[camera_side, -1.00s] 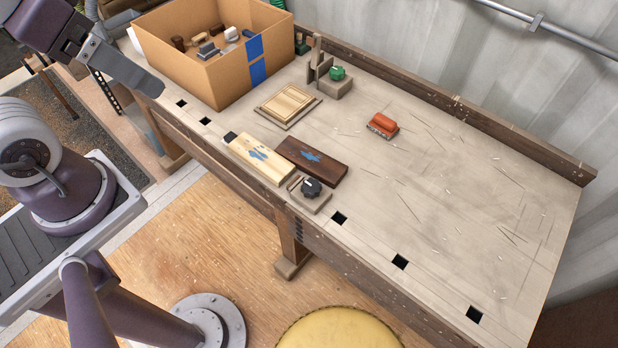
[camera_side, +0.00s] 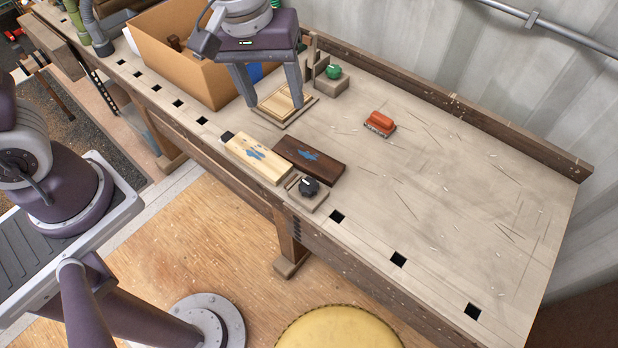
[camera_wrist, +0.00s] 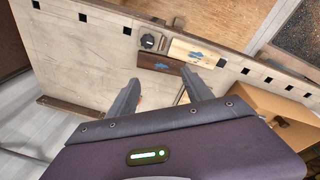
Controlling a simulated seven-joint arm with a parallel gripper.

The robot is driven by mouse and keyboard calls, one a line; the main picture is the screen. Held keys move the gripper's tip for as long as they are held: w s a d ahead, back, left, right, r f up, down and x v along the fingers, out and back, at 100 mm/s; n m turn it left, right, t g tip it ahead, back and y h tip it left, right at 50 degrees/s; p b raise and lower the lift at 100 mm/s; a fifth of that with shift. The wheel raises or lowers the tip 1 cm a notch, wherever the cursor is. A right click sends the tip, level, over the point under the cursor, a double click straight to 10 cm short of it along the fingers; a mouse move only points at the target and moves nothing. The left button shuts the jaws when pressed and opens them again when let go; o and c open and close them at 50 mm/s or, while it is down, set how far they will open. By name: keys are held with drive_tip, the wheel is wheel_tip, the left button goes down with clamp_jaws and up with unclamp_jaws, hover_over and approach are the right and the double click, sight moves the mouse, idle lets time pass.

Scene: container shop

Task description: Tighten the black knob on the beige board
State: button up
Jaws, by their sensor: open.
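The black knob (camera_side: 308,186) sits on a small beige board (camera_side: 309,200) near the bench's front edge; a small wooden piece lies on the board's left part. The knob also shows in the wrist view (camera_wrist: 148,40), upper middle, beyond my fingers. My gripper (camera_side: 273,103) is open and empty, fingers pointing down, above the pale wooden panel (camera_side: 278,107) behind the two blocks. In the wrist view its two fingers (camera_wrist: 161,86) stand wide apart. My gripper is behind and left of the knob, not touching it.
A pale block (camera_side: 254,159) and a dark brown block (camera_side: 310,160), both with blue marks, lie close to the board. A green knob (camera_side: 333,72) on another base stands behind. A cardboard box (camera_side: 185,60) is at the left. A red brush-like item (camera_side: 380,123) lies right; the right side is mostly clear.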

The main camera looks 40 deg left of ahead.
sight(309, 184)
drive_tip(key=d+f+n, duration=0.1)
drive_tip(key=f, duration=0.3)
drive_tip(key=w+d+f+n+g, duration=0.1)
drive_tip(key=d+f, duration=0.1)
drive_tip(key=f, duration=0.2)
drive_tip(key=w+d+f, duration=0.1)
drive_tip(key=d+f, duration=0.1)
drive_tip(key=f, duration=0.3)
drive_tip(key=shift+d+n+g+y, duration=0.25)
drive_tip(key=shift+n+g+y, duration=0.05)
drive_tip(key=shift+n+g, duration=0.1)
wheel_tip(309, 184, down, 8)
drive_tip(key=shift+s+d+f, duration=0.1)
clamp_jaws()
